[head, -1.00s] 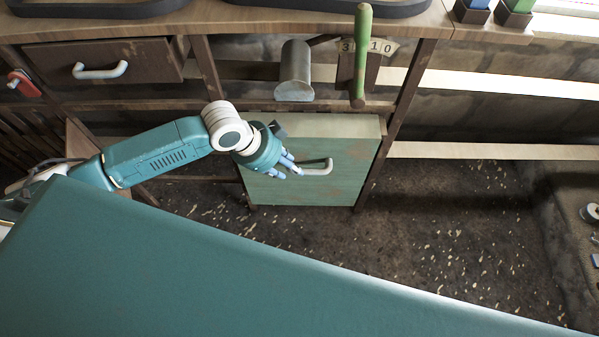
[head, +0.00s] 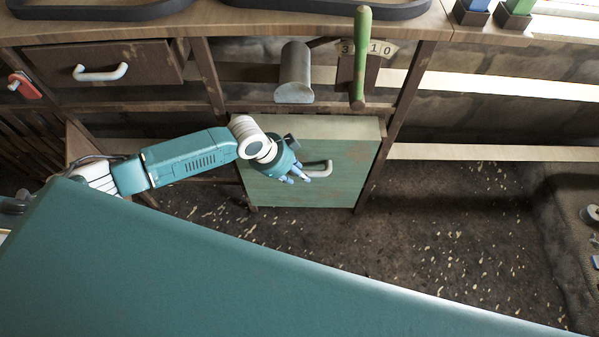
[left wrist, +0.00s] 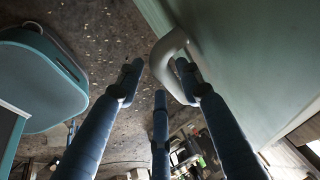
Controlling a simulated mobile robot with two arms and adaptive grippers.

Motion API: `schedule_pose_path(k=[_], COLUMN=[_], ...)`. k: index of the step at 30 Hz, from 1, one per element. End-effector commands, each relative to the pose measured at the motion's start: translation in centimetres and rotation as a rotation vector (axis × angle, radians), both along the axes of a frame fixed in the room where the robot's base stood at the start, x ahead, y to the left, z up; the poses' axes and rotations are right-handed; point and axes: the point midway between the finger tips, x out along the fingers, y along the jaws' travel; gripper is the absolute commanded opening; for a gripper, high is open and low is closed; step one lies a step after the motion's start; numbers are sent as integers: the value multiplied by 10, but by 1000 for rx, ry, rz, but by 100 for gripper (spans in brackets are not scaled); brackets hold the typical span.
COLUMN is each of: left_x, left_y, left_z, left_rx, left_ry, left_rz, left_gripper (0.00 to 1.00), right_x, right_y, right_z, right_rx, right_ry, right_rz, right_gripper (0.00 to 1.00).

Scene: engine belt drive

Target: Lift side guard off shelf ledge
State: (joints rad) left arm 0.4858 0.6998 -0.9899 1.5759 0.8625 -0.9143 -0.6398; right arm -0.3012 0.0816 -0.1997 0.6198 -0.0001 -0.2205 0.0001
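The side guard appears to be the pale green, worn panel (head: 345,150) below the shelf, upright, with a grey-white bar handle (head: 320,168) on its front. In the left wrist view, the handle (left wrist: 164,48) sticks out from the panel face (left wrist: 235,50). My left gripper (head: 298,177) is at the left end of the handle. In the left wrist view its blue fingers (left wrist: 158,80) are spread open, with the handle's loop just beyond and between the tips. The right fingertip overlaps the handle; I cannot tell whether they touch. My right gripper is not in view.
A wooden bench (head: 330,22) runs above the panel. A grey metal scoop-like part (head: 294,75) and a green-handled lever (head: 361,55) are just above it. A brown drawer (head: 105,70) is at left. Speckled floor (head: 430,230) lies open to the right.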

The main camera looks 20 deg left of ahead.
Motion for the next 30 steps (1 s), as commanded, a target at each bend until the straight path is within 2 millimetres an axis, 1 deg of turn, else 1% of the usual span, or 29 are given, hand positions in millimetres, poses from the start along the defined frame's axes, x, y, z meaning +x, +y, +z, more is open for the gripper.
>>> schedule_pose_path(k=[2, 8, 11, 12, 14, 18, 19, 30], left_x=[1, 2, 2, 2, 2, 1, 5, 3], left_y=[-1, -1, -1, -1, -1, -1, -2, -3], left_z=[-3, -4, -4, -4, -4, -4, 0, 3], left_rx=[0, 1, 0, 0, 0, 0, -4, -4], left_ry=[-1, -2, -1, -1, -1, -1, -11, -10], left_rz=[0, 0, 0, 0, 0, 0, 0, -1], left_gripper=[36, 36, 18, 10, 0, 0, 0, 0], right_x=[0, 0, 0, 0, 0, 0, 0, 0], right_y=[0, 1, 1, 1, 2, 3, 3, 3], right_z=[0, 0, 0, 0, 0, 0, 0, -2], right_rx=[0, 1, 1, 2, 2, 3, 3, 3], right_ry=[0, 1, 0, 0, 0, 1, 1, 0], right_rz=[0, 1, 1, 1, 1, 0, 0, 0], right_gripper=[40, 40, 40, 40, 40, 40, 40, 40])
